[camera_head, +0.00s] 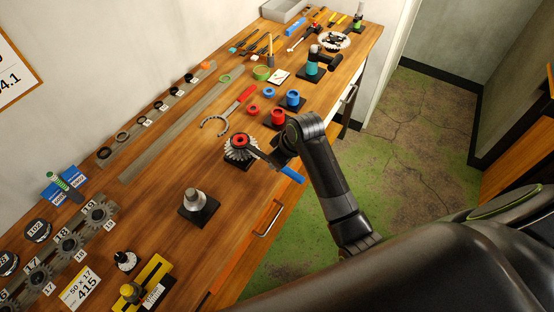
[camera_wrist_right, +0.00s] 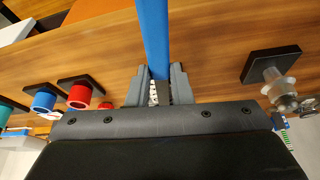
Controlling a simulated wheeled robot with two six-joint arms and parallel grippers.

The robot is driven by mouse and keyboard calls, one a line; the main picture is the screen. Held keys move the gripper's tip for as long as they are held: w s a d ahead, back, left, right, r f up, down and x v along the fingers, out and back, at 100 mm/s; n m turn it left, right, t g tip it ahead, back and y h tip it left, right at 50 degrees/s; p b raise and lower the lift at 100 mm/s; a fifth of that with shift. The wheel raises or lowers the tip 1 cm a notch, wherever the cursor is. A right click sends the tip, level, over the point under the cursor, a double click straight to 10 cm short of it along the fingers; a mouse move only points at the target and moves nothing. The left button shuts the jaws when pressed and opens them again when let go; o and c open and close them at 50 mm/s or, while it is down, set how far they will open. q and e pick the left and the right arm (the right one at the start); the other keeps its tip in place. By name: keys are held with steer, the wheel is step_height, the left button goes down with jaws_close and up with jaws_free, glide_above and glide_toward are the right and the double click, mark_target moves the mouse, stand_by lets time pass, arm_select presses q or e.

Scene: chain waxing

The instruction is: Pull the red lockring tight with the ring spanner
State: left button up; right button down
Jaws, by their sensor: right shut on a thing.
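The red lockring (camera_head: 240,140) sits on top of a grey sprocket cassette (camera_head: 238,153) near the front edge of the bench. The ring spanner, with a dark shaft and blue handle (camera_head: 291,174), reaches from the lockring toward the front edge; its ring end appears to be at the lockring, but whether it is fully seated I cannot tell. In the right wrist view the blue handle (camera_wrist_right: 154,35) runs up from between the fingers (camera_wrist_right: 160,88). My left gripper is out of view.
A red-handled chain whip (camera_head: 238,104) lies just behind the cassette. Red and blue cups (camera_head: 278,117) stand on black bases to the right. A grey metal post (camera_head: 195,199) on a black base stands left of the cassette. A drawer handle (camera_head: 268,217) juts from the bench front.

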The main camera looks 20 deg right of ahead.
steer(key=shift+w+d+r, duration=0.15)
steer(key=shift+r, duration=2.4)
steer(key=shift+s+a+f+m+b, duration=0.2)
steer(key=shift+a+f, duration=0.15)
steer(key=shift+f, duration=0.25)
steer(key=shift+s+a+f+m+b, duration=0.2)
steer(key=shift+a+f, duration=0.1)
steer(key=shift+f, duration=0.25)
steer(key=shift+f+p, duration=0.35)
steer(key=shift+p, duration=0.05)
steer(key=shift+f, duration=1)
